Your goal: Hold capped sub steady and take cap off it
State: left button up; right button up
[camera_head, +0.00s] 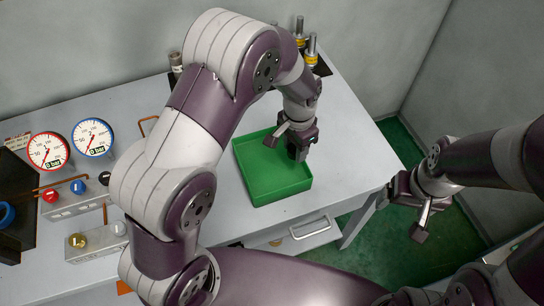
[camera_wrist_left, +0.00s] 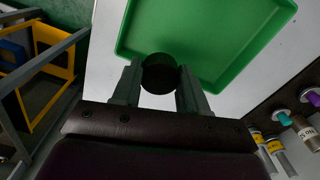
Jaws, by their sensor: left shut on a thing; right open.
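My left gripper (camera_head: 298,152) is over the green tray (camera_head: 272,182) and points down. In the left wrist view its fingers (camera_wrist_left: 160,88) are shut on a dark round piece (camera_wrist_left: 160,74), seen end-on at the near edge of the tray. I cannot tell whether this piece is the cap or the capped sub. In the head view my gripper hides it. My right gripper (camera_head: 390,194) is open and empty, off the table's right edge and apart from the tray. No separate cap can be made out.
Metal cylinders with yellow bands (camera_head: 312,50) stand in a dark rack at the back, partly behind my left arm. Two gauges (camera_head: 92,137) and valve blocks are at the left. The table right of the tray (camera_head: 355,150) is clear. A drawer handle (camera_head: 308,229) is below.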

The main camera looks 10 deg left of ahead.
pick_arm(q)
jog(key=p, duration=0.1)
send_over(271, 164)
notch_tip(271, 164, down, 3)
jog(key=shift+d+f, duration=0.1)
jog(key=shift+s+a+f, duration=0.1)
jog(key=shift+a+f, duration=0.1)
jog(key=shift+f, duration=0.05)
notch_tip(271, 164, down, 3)
jog(key=shift+f+p, duration=0.1)
jog(key=shift+p, duration=0.45)
jog(key=shift+w+d+f, duration=0.1)
jog(key=shift+w+f, duration=0.1)
jog(key=shift+f, duration=0.15)
jog(key=shift+s, duration=0.1)
jog(key=shift+f, duration=0.2)
jog(key=o, duration=1.2)
jog(key=shift+c, duration=0.2)
jog(key=shift+r, duration=0.1)
